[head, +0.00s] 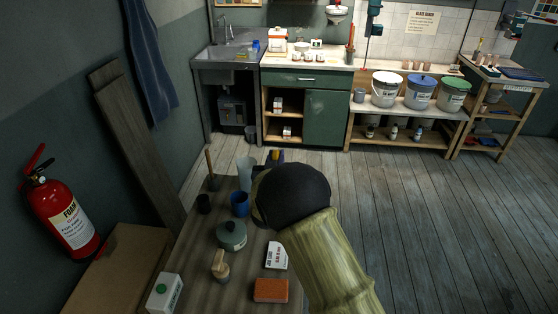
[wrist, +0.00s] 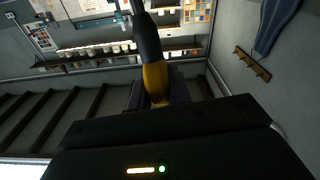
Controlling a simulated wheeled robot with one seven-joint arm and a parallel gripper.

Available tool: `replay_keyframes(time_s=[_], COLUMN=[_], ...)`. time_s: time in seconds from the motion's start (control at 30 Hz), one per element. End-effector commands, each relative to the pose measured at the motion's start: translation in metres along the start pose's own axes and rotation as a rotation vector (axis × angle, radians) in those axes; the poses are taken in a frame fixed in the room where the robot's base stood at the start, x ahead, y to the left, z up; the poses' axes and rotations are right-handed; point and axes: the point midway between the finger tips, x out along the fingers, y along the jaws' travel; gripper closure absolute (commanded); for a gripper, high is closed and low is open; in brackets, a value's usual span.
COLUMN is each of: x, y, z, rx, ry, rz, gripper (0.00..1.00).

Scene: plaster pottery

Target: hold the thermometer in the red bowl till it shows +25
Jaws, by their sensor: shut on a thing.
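My gripper (wrist: 160,94) is shut on a yellow and black tool (wrist: 154,74) in the wrist view. The tool has a yellow lower part and a long dark part rising away from the jaws; I see no scale or reading on it and cannot tell whether it is the thermometer. In the head view my arm hides most of my gripper, and a small yellow part of the tool (head: 275,155) shows past it, above the far end of the near table. I cannot make out a red bowl in either view.
A sink (head: 228,50), a counter (head: 328,62) and lidded buckets (head: 421,92) stand far across open floor. A fire extinguisher (head: 63,212) is at left.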

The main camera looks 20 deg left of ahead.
Motion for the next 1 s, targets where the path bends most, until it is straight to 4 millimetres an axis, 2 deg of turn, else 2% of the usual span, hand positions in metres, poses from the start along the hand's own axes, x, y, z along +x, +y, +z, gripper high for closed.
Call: replay_keyframes(time_s=[0.47,1.0], x=[0.002,-0.001], y=[0.005,-0.002], z=[0.004,0.036], rx=[-0.001,0.000], ry=[-0.001,0.000], rz=[0.008,0.004], gripper=[1.00,1.00])
